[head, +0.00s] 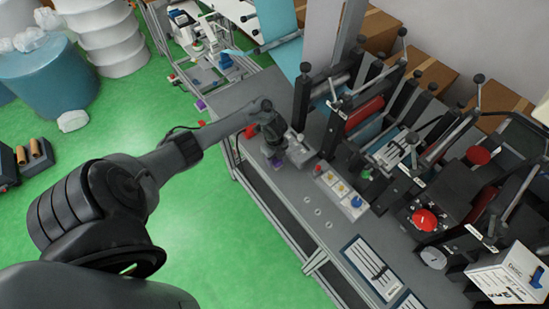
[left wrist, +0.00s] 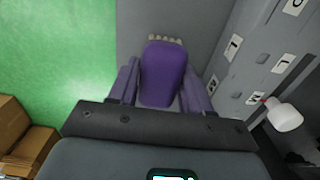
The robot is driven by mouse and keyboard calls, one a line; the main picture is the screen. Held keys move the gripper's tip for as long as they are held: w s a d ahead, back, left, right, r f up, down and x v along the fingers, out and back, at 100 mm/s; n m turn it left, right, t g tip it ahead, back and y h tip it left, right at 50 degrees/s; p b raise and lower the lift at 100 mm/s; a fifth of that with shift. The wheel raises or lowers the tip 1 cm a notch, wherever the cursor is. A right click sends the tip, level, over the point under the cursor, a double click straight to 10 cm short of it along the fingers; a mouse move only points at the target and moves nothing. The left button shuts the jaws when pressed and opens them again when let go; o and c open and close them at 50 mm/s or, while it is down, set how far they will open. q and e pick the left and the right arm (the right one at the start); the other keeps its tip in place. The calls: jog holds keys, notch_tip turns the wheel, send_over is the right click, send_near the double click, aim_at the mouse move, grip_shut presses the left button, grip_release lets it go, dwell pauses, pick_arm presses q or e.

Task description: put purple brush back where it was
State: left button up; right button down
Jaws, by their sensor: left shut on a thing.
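The purple brush (left wrist: 162,75) is between the fingers of my left gripper (left wrist: 160,80) in the left wrist view, with pale bristles showing at its far end. The gripper is shut on it. In the head view my left gripper (head: 276,152) points down over the grey machine table near its left edge, and a bit of purple shows under it. I cannot tell whether the brush touches the table. A grey panel with numbered white labels (left wrist: 234,47) lies to the right of the brush in the left wrist view. My right gripper is not in view.
A block with coloured knobs (head: 341,190) sits on the table right of the gripper. The machine with rollers and levers (head: 420,150) fills the right side. A small purple item (head: 201,104) lies near the table's far left edge. Green floor (head: 150,125) is open on the left.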

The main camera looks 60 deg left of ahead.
pick_arm(q)
jog(key=shift+f, duration=0.1)
jog(key=o, duration=0.5)
jog(key=shift+f, duration=0.1)
jog(key=o, duration=0.4)
jog(key=shift+o, duration=0.2)
